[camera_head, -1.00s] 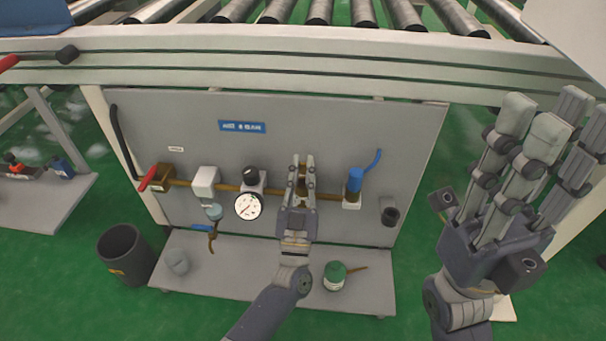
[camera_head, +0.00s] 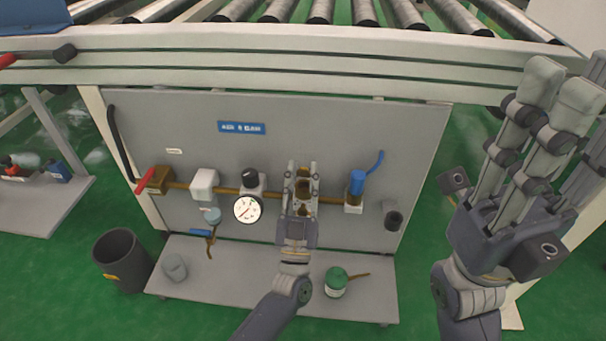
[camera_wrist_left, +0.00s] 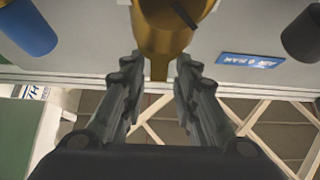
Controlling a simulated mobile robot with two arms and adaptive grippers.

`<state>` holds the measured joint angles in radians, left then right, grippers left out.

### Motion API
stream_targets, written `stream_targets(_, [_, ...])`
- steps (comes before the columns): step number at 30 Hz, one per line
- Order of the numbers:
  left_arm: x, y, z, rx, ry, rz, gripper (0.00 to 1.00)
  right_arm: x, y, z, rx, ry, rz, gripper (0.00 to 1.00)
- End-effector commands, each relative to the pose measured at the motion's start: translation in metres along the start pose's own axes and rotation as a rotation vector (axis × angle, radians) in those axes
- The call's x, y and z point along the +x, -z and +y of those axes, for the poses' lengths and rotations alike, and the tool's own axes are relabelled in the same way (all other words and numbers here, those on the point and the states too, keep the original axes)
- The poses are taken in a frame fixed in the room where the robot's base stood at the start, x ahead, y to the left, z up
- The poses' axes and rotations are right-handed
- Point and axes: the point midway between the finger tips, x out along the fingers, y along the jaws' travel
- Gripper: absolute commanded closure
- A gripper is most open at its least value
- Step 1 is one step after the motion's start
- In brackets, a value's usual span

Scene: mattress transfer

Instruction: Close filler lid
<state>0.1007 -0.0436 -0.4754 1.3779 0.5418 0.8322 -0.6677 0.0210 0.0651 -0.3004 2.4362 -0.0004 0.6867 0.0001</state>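My left gripper (camera_head: 302,168) is in front of the grey panel, with its fingers spread on either side of the brass filler body (camera_head: 303,187) on the pipe. In the left wrist view the brass body (camera_wrist_left: 172,28) shows at the top, between and beyond the fingertips (camera_wrist_left: 158,65). Gaps show between it and the fingers, so the gripper looks open and empty. A dark slot or bar marks the brass part. I cannot make out the lid's position clearly.
A blue-handled valve (camera_head: 356,184) stands right of the filler, a round gauge (camera_head: 247,208) left of it. A red-handled valve (camera_head: 155,180) is farther left. A green-topped can (camera_head: 336,281) and a grey cup (camera_head: 174,267) stand on the lower shelf (camera_head: 235,280).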

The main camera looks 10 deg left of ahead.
Motion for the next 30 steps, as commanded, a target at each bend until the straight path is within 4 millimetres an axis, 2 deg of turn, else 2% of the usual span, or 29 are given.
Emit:
stream_targets(1, [-0.003,-0.005,0.001,0.002,-0.005,-0.013,0.65,-0.001,0.000,0.000,0.000,0.000,0.000,0.67])
stream_targets(10, [-0.001,-0.001,0.001,0.002,-0.004,-0.003,0.65,-0.001,0.000,0.001,-0.001,-0.002,0.002,0.67])
stream_targets(14, [-0.011,-0.002,0.001,0.002,-0.004,-0.005,0.65,0.000,0.000,0.001,-0.001,-0.002,0.001,0.67])
stream_targets(24, [-0.080,-0.002,0.001,0.002,-0.005,-0.009,0.65,0.000,0.000,0.000,0.000,-0.001,0.001,0.67])
stream_targets(30, [-0.111,-0.003,0.001,0.003,-0.005,-0.008,0.65,0.000,0.000,0.000,0.000,-0.001,0.000,0.67])
